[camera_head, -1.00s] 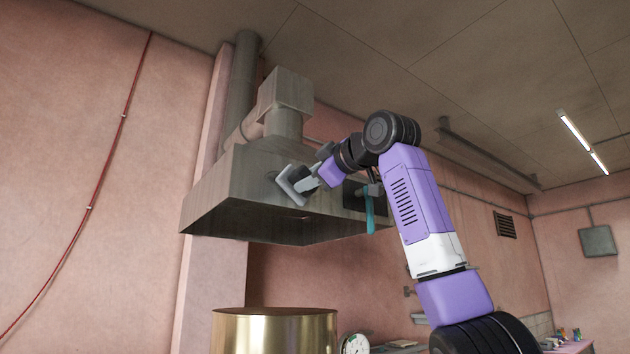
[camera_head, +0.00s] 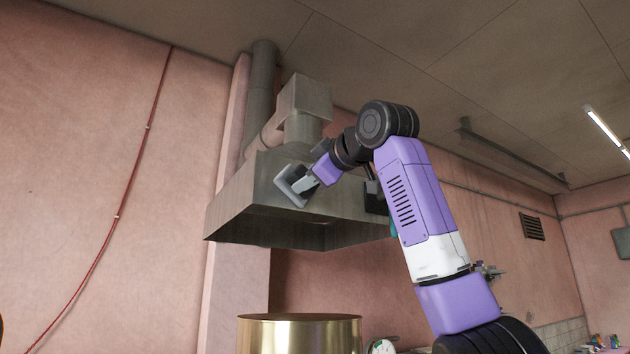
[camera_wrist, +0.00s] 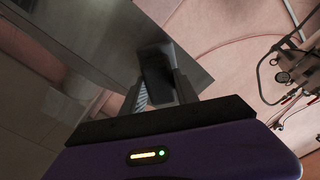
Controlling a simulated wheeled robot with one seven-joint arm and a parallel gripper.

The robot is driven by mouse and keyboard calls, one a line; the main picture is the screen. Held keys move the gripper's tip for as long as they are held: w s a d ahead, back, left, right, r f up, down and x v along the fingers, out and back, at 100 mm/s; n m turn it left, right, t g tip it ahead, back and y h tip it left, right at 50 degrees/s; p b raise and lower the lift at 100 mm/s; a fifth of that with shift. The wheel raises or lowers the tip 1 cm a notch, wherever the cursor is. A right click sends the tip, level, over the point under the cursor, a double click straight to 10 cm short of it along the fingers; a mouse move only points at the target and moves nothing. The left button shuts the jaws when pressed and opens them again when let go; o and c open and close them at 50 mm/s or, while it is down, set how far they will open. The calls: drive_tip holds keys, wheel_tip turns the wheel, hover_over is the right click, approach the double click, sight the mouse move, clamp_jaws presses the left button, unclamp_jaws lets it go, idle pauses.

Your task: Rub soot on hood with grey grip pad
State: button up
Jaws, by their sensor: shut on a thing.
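The metal hood (camera_head: 262,198) hangs on the pink wall above a brass-coloured vat. My gripper (camera_head: 305,184) is shut on the grey grip pad (camera_head: 290,186), which is held up at the hood's sloped front face. In the wrist view the pad (camera_wrist: 157,72) shows dark between the fingers, over the hood's metal surface (camera_wrist: 100,32). I cannot tell whether the pad touches the hood. No distinct soot patch can be made out; the part of the face behind the pad is hidden.
The brass vat (camera_head: 300,335) stands below the hood. A duct pipe (camera_head: 260,95) rises behind the hood to the ceiling. A red cable (camera_head: 120,210) runs down the left wall. Pipes and a gauge (camera_wrist: 283,76) show at right in the wrist view.

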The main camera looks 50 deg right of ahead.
drive_tip(key=shift+w+a, duration=0.2)
drive_tip(key=shift+a, duration=0.75)
drive_tip(key=shift+b+v, duration=0.4)
drive_tip(key=shift+v, duration=0.35)
drive_tip(key=shift+b+v, duration=0.75)
drive_tip(key=shift+v, duration=1.5)
drive_tip(key=shift+r, duration=0.1)
drive_tip(key=v, duration=0.3)
drive_tip(key=shift+b, duration=0.4)
